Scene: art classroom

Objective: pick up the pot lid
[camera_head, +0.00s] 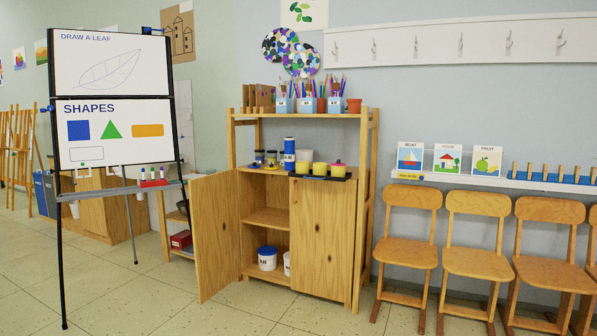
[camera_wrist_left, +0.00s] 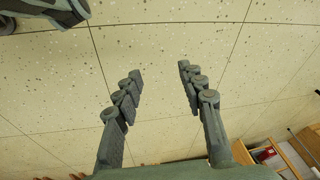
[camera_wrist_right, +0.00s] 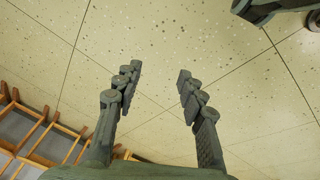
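Yellow pots (camera_head: 320,169) stand in a row on a dark tray (camera_head: 346,178) on the wooden cabinet. The rightmost pot has a pink top (camera_head: 338,163) with a small knob, which looks like the pot lid; it is small in the head view. My left gripper (camera_wrist_left: 160,70) is open and empty above the floor. My right gripper (camera_wrist_right: 160,70) is also open and empty above the floor. Neither gripper shows in the head view, and the wrist views do not show the pots or lid.
The cabinet's left door (camera_head: 216,236) stands open; the right door (camera_head: 321,240) is shut. A blue bottle (camera_head: 289,153) and small jars (camera_head: 265,158) stand left of the tray. An easel whiteboard (camera_head: 113,133) is at left, chairs (camera_head: 409,226) at right. The floor in front is clear.

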